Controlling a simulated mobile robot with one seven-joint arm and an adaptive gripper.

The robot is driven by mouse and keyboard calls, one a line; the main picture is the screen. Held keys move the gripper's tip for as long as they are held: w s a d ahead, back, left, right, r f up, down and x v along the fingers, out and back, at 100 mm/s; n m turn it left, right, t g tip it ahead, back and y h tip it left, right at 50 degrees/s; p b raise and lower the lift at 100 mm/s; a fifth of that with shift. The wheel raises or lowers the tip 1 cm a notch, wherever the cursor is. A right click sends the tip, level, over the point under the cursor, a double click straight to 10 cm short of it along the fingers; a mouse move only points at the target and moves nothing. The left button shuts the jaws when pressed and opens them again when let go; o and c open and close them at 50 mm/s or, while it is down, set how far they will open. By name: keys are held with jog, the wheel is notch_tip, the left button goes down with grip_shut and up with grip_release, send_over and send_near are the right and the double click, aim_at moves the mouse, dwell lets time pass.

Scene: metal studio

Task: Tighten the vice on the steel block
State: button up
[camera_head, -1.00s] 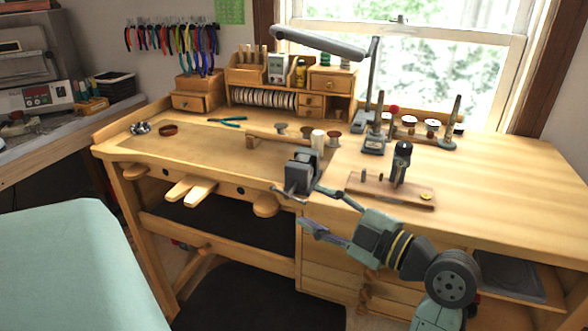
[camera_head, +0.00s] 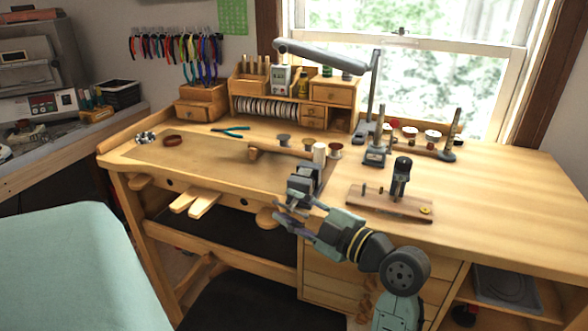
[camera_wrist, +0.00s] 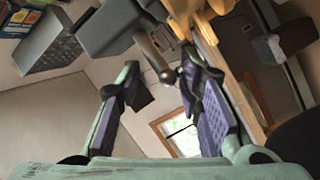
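The dark grey vice (camera_head: 303,185) stands at the front edge of the wooden workbench in the head view. I cannot clearly tell the steel block from the vice jaws. My gripper (camera_head: 287,216) is at the vice's front, just off the bench edge, and partly covers its lower part and handle. In the wrist view my gripper (camera_wrist: 158,70) is open, its two purple-padded fingers wide apart. The vice handle (camera_wrist: 154,58), a bar with a ball end, reaches between the fingertips, closer to the right finger. I cannot tell whether it touches. The grey vice body (camera_wrist: 110,27) is beyond.
A wooden board with a small dark stand (camera_head: 400,178) is right of the vice. A white spool (camera_head: 319,154) stands just behind the vice. Wooden bench pegs (camera_head: 195,200) stick out to the left. The right bench top (camera_head: 490,190) is clear.

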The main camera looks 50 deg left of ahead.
jog(key=shift+w+r, duration=0.1)
jog(key=shift+r, duration=0.05)
grip_shut()
jog(key=f+y+b, duration=0.1)
jog(key=b, duration=0.2)
jog(key=shift+b, duration=0.4)
jog(key=b, duration=0.3)
jog(key=shift+w+d+m+y, duration=0.1)
jog(key=shift+m+y, duration=0.3)
jog(key=shift+r+y+b, duration=0.1)
jog(key=shift+y+b, duration=0.3)
jog(key=shift+b, duration=0.7)
jog(key=shift+r+m+b, duration=0.15)
jog(key=shift+m+b, duration=0.15)
